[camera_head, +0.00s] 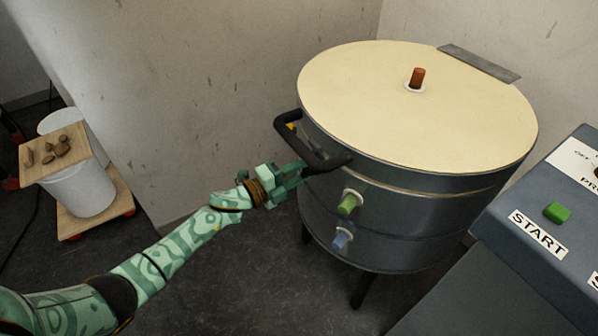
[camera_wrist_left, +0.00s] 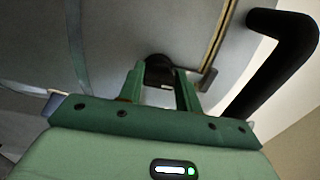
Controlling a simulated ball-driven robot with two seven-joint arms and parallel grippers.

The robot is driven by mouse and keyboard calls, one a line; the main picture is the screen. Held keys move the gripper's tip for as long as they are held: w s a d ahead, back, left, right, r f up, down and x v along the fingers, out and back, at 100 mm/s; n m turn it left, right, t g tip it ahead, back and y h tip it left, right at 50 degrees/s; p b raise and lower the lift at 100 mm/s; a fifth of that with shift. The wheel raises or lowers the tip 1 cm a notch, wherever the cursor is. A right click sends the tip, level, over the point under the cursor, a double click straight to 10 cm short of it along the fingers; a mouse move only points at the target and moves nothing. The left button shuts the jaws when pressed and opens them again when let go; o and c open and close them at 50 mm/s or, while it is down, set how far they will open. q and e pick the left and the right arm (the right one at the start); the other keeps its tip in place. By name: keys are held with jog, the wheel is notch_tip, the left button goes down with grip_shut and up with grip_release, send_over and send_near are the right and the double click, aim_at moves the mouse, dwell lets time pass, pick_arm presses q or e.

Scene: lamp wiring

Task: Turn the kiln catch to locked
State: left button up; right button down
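The kiln (camera_head: 400,215) is a dark grey drum with a cream lid (camera_head: 400,100). A black bar handle (camera_head: 285,140) sticks out at its left front; it also shows in the left wrist view (camera_wrist_left: 280,60). My left gripper (camera_head: 298,170) is at the kiln's front wall, just below the handle's near end. In the left wrist view its two green fingers (camera_wrist_left: 160,85) stand apart, one either side of a dark round knob (camera_wrist_left: 158,68), which looks like the catch. I cannot tell whether they touch it. The gripper hides the catch in the head view. My right gripper is not in view.
A green plug (camera_head: 348,204) and a blue plug (camera_head: 342,238) stick out of the kiln wall right of my gripper. A control box with a green START button (camera_head: 557,212) stands at right. A white bucket (camera_head: 80,190) with a board on top stands at left.

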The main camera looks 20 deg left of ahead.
pick_arm(q)
jog(key=o, duration=0.3)
jog(key=shift+a, duration=0.15)
jog(key=shift+o, duration=0.2)
jog(key=p+v, duration=0.3)
jog(key=v, duration=1.3)
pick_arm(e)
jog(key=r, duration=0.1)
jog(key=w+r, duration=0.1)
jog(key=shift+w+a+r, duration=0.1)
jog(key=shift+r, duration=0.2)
pick_arm(q)
jog(key=shift+s+a+f, duration=0.1)
